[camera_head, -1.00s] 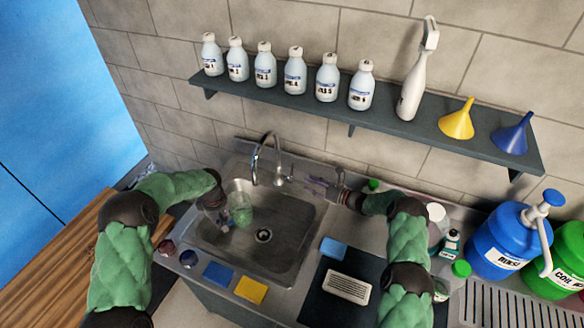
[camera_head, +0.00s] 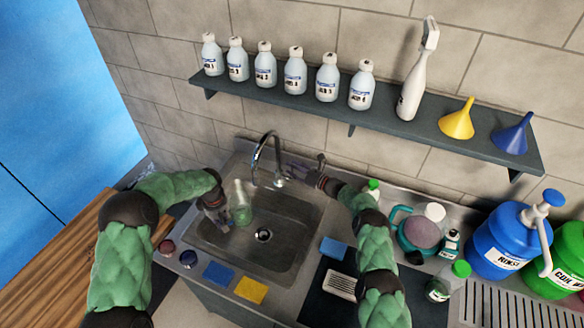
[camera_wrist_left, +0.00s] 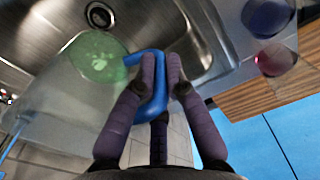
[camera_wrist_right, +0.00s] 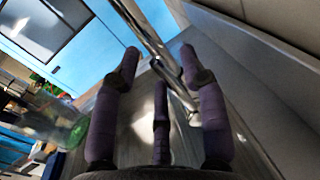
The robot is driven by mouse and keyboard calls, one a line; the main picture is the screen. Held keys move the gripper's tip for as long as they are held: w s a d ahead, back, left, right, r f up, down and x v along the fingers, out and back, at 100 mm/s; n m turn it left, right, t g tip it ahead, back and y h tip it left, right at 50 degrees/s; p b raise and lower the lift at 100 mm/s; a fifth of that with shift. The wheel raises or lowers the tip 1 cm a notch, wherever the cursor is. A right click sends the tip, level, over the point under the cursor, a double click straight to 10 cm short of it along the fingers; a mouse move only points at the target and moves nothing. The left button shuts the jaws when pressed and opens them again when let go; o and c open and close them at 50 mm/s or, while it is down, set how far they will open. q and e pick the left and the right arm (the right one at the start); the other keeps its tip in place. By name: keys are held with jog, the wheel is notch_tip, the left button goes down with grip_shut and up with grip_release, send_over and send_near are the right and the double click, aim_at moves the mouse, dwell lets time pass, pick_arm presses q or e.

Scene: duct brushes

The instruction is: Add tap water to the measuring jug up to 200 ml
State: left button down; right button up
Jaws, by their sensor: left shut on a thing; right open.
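The measuring jug (camera_head: 240,204) is clear with a pale green tint. It is held over the left part of the sink (camera_head: 292,262), close to the tap spout; I cannot read its level. My left gripper (camera_head: 218,212) is shut on its blue handle (camera_wrist_left: 150,90). The chrome tap (camera_head: 277,152) stands at the sink's back edge, and I see no water running from it. My right gripper (camera_head: 297,170) is open beside the tap base. In the right wrist view, the tap's metal (camera_wrist_right: 150,35) shows between its fingers.
Blue (camera_head: 219,273) and yellow (camera_head: 251,290) pads lie in front. A teal-handled jug (camera_head: 420,232) and bottles crowd the right. A shelf (camera_head: 400,118) with bottles hangs above.

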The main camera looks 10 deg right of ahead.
jog(key=shift+w+a, duration=0.3)
jog(key=shift+a, duration=0.05)
grip_shut()
jog(key=shift+s, duration=0.1)
jog(key=shift+s+a+f+n+y, duration=0.25)
jog(key=shift+s+a+n, duration=0.25)
jog(key=shift+n, duration=0.6)
jog(key=shift+s+a+f+n+y, duration=0.15)
jog(key=shift+s+a+f+n, duration=0.2)
jog(key=shift+s+n, duration=0.6)
jog(key=shift+s+a+f+n+y, duration=0.2)
jog(key=shift+s+a+n, duration=0.2)
jog(key=shift+n, duration=0.85)
